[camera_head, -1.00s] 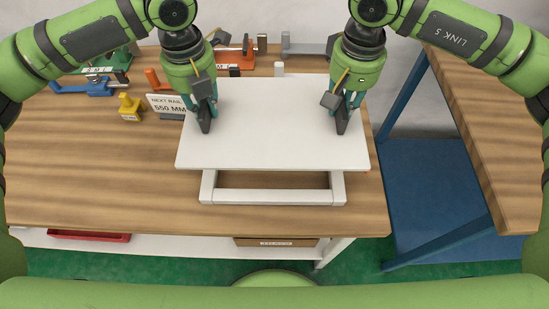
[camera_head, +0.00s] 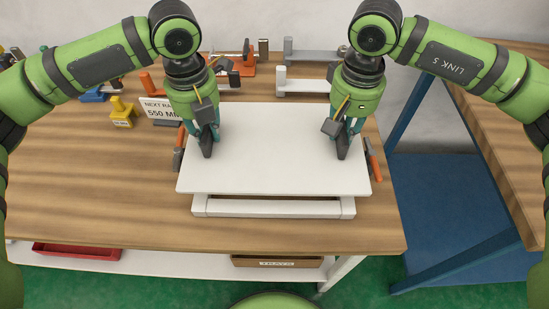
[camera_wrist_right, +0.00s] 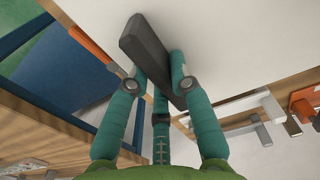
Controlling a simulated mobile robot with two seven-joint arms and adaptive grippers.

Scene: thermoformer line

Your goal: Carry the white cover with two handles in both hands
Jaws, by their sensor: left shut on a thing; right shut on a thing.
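The white cover (camera_head: 275,160) is a flat, roughly level panel with two dark handles on top. My left gripper (camera_head: 206,134) is shut on the left handle (camera_head: 207,147). My right gripper (camera_head: 345,134) is shut on the right handle (camera_head: 342,149). The right wrist view also shows the right handle (camera_wrist_right: 150,55) between my fingers, with the cover (camera_wrist_right: 225,35) behind it. A white frame (camera_head: 275,208) lies on the table under the cover, its front bar showing. A gap shows between the cover's front edge and that bar; whether the cover touches the frame is hidden.
Orange-handled tools stand close to the cover's left (camera_head: 179,150) and right (camera_head: 373,160) sides. Grey brackets (camera_head: 306,84) stand behind. The wooden table (camera_head: 90,190) is clear at front left.

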